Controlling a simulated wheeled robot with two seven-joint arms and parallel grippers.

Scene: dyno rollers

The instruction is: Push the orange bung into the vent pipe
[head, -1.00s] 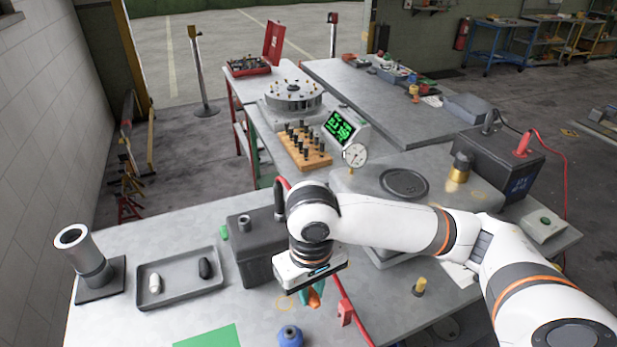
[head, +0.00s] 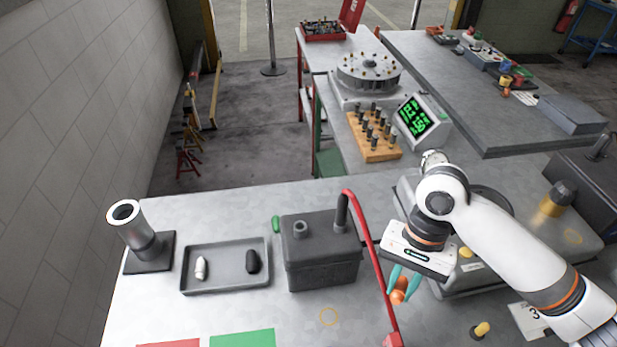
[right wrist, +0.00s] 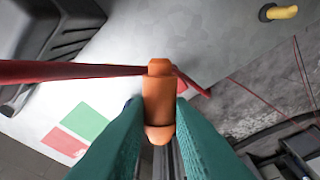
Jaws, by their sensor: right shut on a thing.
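The orange bung (head: 399,292) is between the teal fingers of my right gripper (head: 402,285), held above the bench to the right of the black battery. In the right wrist view the bung (right wrist: 159,95) stands upright in the picture between both fingertips, its narrower end pointing away from the gripper. The vent pipe (head: 140,232) is a grey metal tube with an open, pale-rimmed mouth. It leans on a dark square base at the bench's far left, well apart from the bung. My left gripper is not in view.
A black battery (head: 320,265) with a red cable (head: 372,240) stands between gripper and pipe. A grey tray (head: 226,282) holds a white and a black capsule-shaped piece. Green (head: 243,338) and red (head: 168,344) patches lie at the front edge.

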